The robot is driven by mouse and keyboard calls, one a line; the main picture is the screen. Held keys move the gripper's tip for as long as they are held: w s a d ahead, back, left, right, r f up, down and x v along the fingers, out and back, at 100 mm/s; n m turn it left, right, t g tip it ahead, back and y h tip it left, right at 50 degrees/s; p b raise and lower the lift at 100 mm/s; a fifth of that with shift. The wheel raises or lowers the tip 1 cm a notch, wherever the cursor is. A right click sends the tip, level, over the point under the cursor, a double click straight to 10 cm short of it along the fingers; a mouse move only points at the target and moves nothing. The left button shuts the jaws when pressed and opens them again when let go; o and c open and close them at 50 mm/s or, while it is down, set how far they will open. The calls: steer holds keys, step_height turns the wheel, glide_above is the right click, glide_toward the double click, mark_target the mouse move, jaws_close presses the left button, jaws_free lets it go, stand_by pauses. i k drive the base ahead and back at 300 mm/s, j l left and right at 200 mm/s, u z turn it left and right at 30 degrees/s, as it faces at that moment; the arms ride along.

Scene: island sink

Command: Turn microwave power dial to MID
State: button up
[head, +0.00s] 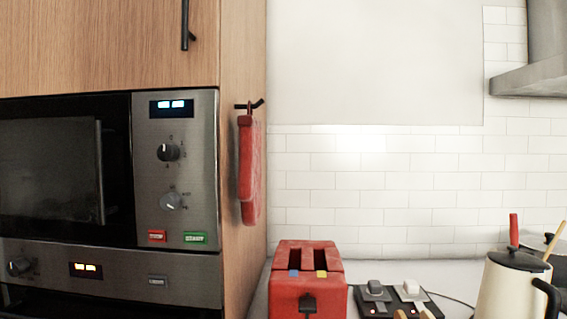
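The microwave (176,112) is built into a wooden cabinet at the left of the head view. Its steel control panel carries a lit display, an upper black dial (168,152) and a lower grey dial (173,201). Small marks ring both dials, but they are too small to read, so I cannot tell which is the power dial or its setting. A red button (157,237) and a green button (195,238) sit below the dials. The microwave door (48,160) is shut. My gripper is not in view.
An oven panel with a knob (19,266) is below the microwave. A red mitt (249,170) hangs from a hook on the cabinet side. A red toaster (308,281), a black-based device (378,303) and a cream kettle (511,289) stand on the counter to the right.

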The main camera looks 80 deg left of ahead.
mark_target(169, 202)
steer(key=u, duration=3.35)
